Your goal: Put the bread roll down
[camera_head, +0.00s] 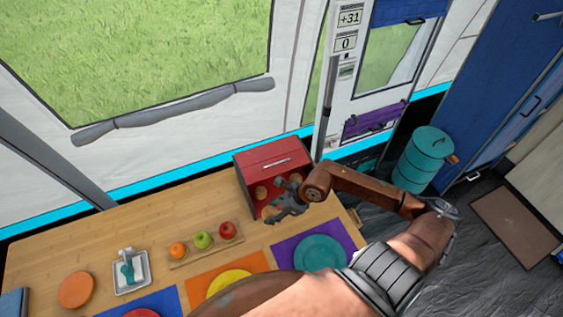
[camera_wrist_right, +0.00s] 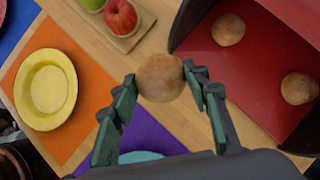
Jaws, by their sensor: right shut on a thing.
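A round brown bread roll (camera_wrist_right: 161,77) is between the fingertips of my right gripper (camera_wrist_right: 158,85), which is shut on it in the right wrist view. In the head view my right gripper (camera_head: 290,200) is in front of the red bread box (camera_head: 270,162); the roll it holds is hard to make out there. The box is open at the front, and two more rolls lie inside it, one near the back (camera_wrist_right: 228,29) and one to the right (camera_wrist_right: 299,88). My left gripper is not in view.
On the wooden table (camera_head: 60,245) a board holds an orange (camera_head: 178,250), a green apple (camera_head: 203,240) and a red apple (camera_head: 227,230). A yellow plate (camera_head: 228,283) and a teal plate (camera_head: 320,252) lie on mats. A teal bin (camera_head: 425,158) stands beyond the table.

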